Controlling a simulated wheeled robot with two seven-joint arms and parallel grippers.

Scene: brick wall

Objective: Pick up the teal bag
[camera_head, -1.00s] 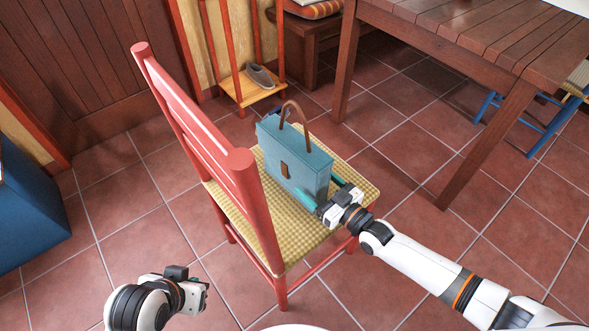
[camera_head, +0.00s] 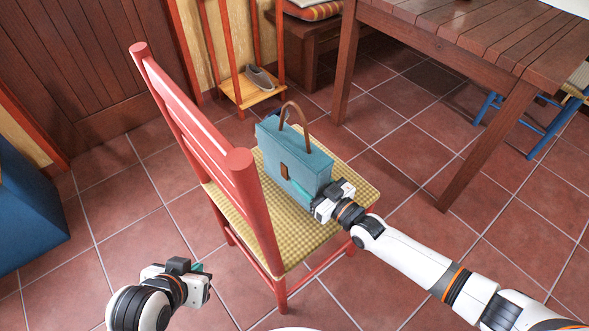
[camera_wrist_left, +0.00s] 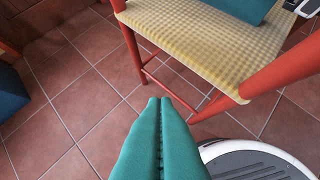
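The teal bag (camera_head: 284,165), with a brown arched handle and a brown clasp, stands upright on the woven seat of a red chair (camera_head: 347,184). My right gripper (camera_head: 308,193) is at the bag's right end, low down. One teal finger lies along its front face; the other is hidden, so its grip on the bag cannot be told. My left gripper (camera_head: 204,269) is left of the chair, apart from the bag. In the left wrist view its teal fingers (camera_wrist_left: 159,102) are together with nothing between them. A corner of the bag shows at that view's top (camera_wrist_left: 232,8).
The chair's red backrest (camera_head: 200,120) stands between my left gripper and the bag. A wooden table (camera_head: 480,50) is at the upper right. A small rack with grey shoes (camera_head: 262,77) stands behind. A blue box (camera_head: 28,210) is at the left. Tiled floor is free around.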

